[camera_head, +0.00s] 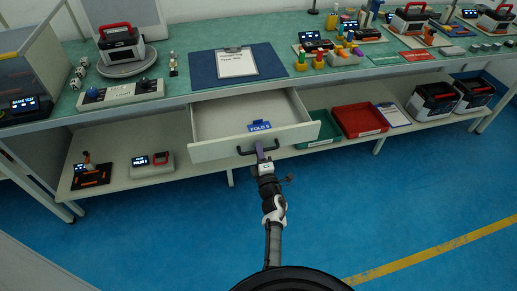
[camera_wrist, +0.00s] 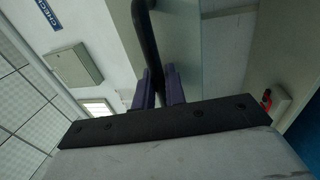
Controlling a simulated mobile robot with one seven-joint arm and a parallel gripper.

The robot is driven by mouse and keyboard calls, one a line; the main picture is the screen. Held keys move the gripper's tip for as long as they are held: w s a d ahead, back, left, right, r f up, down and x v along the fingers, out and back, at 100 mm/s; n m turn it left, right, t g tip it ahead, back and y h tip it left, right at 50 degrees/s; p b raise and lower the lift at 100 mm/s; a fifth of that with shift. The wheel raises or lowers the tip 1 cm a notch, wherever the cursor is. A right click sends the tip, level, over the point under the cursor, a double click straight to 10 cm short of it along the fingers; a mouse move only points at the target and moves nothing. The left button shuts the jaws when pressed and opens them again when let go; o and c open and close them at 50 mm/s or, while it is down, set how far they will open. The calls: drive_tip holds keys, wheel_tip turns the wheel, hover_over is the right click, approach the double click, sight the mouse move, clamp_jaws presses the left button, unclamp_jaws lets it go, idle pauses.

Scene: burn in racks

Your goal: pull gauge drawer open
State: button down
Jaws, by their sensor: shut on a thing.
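The gauge drawer (camera_head: 222,147) hangs under the workbench and stands pulled out, with its inside in view. A blue label (camera_head: 259,126) lies inside it near the front. A dark bar handle (camera_head: 243,151) sits on the drawer's front; it also shows in the wrist view (camera_wrist: 147,42). My gripper (camera_head: 262,151) is at the middle of the handle, its purple fingers shut on the bar. In the wrist view my gripper's fingers (camera_wrist: 160,88) close on the dark bar from both sides. The exact contact is partly hidden by the fingers.
On the shelf below are a green tray (camera_head: 326,128), a red tray (camera_head: 378,133) and black cases (camera_head: 431,112). A small display box (camera_head: 152,166) is at the left. A clipboard (camera_head: 236,63) lies on the bench above. The blue floor in front is clear.

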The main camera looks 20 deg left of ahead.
drive_tip(key=c, duration=1.8)
unclamp_jaws()
drive_tip(key=shift+a, duration=0.1)
drive_tip(key=shift+s, duration=0.1)
drive_tip(key=p+v, duration=0.2)
drive_tip(key=v, duration=1.1)
drive_tip(key=shift+s+d, duration=0.3)
